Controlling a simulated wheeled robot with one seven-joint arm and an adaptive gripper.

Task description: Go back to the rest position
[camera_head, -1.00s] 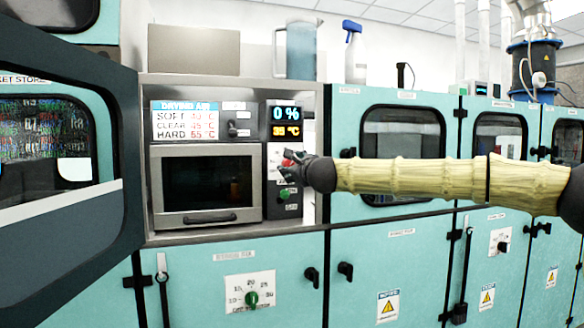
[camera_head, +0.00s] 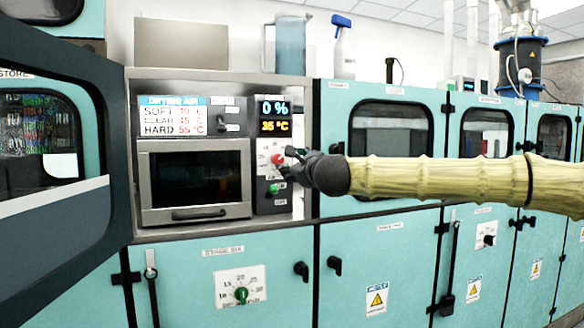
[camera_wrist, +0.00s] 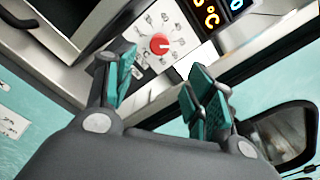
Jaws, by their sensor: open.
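My gripper (camera_head: 292,163) is at the right end of the oven's control panel, at the end of my arm, which reaches in from the right. In the wrist view my gripper (camera_wrist: 160,85) has its teal fingers spread, with nothing between them. A red knob (camera_head: 278,159) on a white dial plate is just left of the fingers; it also shows in the wrist view (camera_wrist: 160,44), beyond the fingertips and apart from them. A green knob (camera_head: 274,188) sits below it. The display (camera_head: 275,117) reads 0 % and 35 °C.
The small oven (camera_head: 195,180) has its door closed. A large dark-framed door (camera_head: 95,170) stands open at the left. A jug (camera_head: 290,48) and a spray bottle (camera_head: 343,50) stand on top. Teal cabinets (camera_head: 400,240) line the wall below and behind my arm.

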